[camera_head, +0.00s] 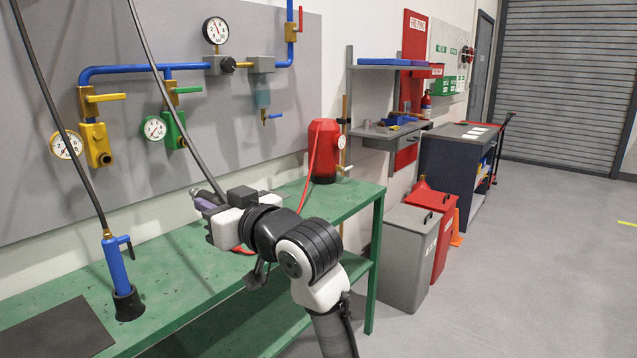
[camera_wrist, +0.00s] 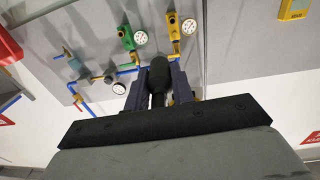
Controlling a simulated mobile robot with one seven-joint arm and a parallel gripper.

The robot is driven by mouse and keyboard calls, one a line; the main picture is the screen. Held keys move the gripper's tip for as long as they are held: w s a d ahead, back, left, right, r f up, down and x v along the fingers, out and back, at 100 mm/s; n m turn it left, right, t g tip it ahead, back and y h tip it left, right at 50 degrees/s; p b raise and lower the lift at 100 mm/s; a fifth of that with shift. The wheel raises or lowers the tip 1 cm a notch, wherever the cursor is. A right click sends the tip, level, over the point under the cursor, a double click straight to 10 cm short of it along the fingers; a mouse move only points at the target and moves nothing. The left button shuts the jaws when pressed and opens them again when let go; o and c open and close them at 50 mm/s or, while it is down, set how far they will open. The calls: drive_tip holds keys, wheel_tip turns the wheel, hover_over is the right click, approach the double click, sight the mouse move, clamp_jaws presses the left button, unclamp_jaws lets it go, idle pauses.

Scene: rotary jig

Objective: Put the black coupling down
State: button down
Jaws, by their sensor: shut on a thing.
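My gripper (camera_head: 207,203) is above the green workbench (camera_head: 165,250), toward its back edge, in the head view. In the wrist view my gripper (camera_wrist: 158,88) is shut on the black coupling (camera_wrist: 158,75), a dark rounded piece between the two fingers. A grey hose (camera_head: 180,90) hangs down to my gripper in the head view. The coupling itself is mostly hidden there by the gripper. I cannot tell how high it is above the bench.
A blue hose fitting (camera_head: 116,262) stands in a black cup on the bench, beside a dark mat (camera_head: 55,332). A red tank (camera_head: 323,150) with a red hose stands at the far end. Blue pipes (camera_head: 125,70) with valves and gauges line the wall.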

drive_tip(key=w+d+f+m+t+h, duration=0.2)
drive_tip(key=w+d+f+m+h, duration=0.15)
drive_tip(key=w+f, duration=0.5)
drive_tip(key=w+d+f+m+t+h, duration=0.25)
drive_tip(key=w+d+f, duration=0.2)
drive_tip(key=f, duration=0.65)
drive_tip(key=d+f+m+t+h, duration=0.1)
drive_tip(key=d+f+h, duration=0.1)
drive_tip(key=f, duration=0.6)
drive_tip(key=d+f+m+h, duration=0.1)
drive_tip(key=d+f+h, duration=0.1)
drive_tip(key=f, duration=0.7)
drive_tip(key=s+d+f+h, duration=0.1)
drive_tip(key=s+f, duration=0.3)
drive_tip(key=f, duration=0.4)
drive_tip(key=s+d+f+m+h, duration=0.1)
drive_tip(key=s+d+f, duration=0.1)
drive_tip(key=s+f, duration=0.3)
drive_tip(key=s+d+f+m+h, duration=0.1)
drive_tip(key=s+f, duration=0.4)
drive_tip(key=f, duration=0.7)
drive_tip(key=shift+d+t+h, duration=0.3)
drive_tip(key=shift+t+h, duration=0.1)
drive_tip(key=shift+t, duration=0.05)
